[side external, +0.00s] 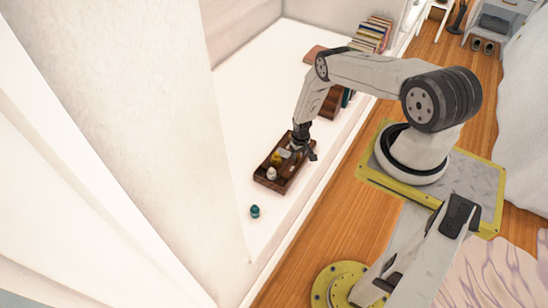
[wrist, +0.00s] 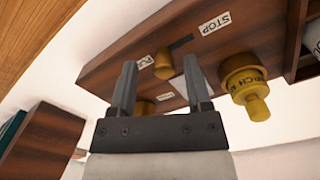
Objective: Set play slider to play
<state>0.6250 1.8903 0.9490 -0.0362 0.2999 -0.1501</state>
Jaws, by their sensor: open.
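A dark wooden control box (side external: 267,181) sits on the white surface; its face fills the top of the wrist view (wrist: 120,72). A brass slider knob (wrist: 163,66) stands in a dark slot, away from the STOP label (wrist: 216,22). It is close to a label (wrist: 143,71) that seems to read PLAY, partly hidden by my left finger. My gripper (wrist: 158,76) is open, its fingers either side of the slider knob in the picture; contact cannot be told. In the side view my gripper (side external: 303,152) is at the box's far end.
A larger brass knob with lettering (wrist: 243,85) stands right of my fingers; another brass knob (wrist: 145,107) is partly hidden behind them. A small teal object (side external: 255,211) lies in front of the box. Books (side external: 372,35) stand at the back. White surface left of the box is clear.

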